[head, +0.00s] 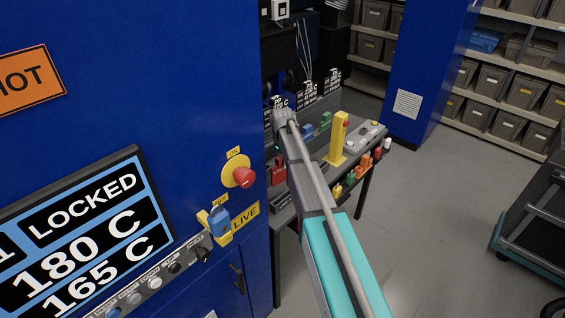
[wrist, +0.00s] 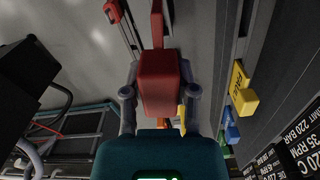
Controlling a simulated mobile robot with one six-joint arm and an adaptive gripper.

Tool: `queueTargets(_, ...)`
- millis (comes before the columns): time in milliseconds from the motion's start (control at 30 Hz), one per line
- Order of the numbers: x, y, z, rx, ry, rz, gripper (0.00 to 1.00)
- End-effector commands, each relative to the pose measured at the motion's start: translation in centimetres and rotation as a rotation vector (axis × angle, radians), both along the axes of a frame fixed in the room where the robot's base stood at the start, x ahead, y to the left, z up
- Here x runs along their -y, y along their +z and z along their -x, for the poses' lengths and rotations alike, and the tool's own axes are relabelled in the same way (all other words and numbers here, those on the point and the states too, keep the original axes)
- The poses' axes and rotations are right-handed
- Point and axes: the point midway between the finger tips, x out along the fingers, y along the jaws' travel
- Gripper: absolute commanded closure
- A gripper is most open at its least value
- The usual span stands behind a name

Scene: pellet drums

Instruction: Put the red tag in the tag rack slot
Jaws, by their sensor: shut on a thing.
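My gripper (wrist: 160,95) is shut on the red tag (wrist: 160,80), with one finger on each side of it in the wrist view. The tag is a red block with a narrower strip running up from it. In the head view my gripper (head: 278,150) is over the left part of the grey bench, and red (head: 278,172) shows just below it. In the wrist view a grey strip at the right bears a yellow tag (wrist: 240,88) and a blue tag (wrist: 230,128). I cannot tell which slot is the tag rack slot, or whether the red tag touches anything.
A blue cabinet (head: 130,60) with a red stop button (head: 244,177) stands close left of the arm. A yellow post (head: 338,138) rises from the bench (head: 320,165). Several coloured pieces line its front edge. Black display panels (head: 307,93) stand behind. Open floor lies right.

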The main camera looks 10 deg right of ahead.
Motion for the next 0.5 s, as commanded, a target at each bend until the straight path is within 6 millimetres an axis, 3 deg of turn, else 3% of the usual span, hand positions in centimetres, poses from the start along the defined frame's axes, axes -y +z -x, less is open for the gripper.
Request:
queueTargets(33, -0.1, 1.3, 0.0, -0.001, -0.028, 0.001, 1.00)
queueTargets(200, -0.2, 2.6, 0.0, -0.003, -0.105, 0.002, 1.00)
queueTargets(500, -0.3, 2.7, 0.0, -0.003, -0.137, 0.002, 1.00)
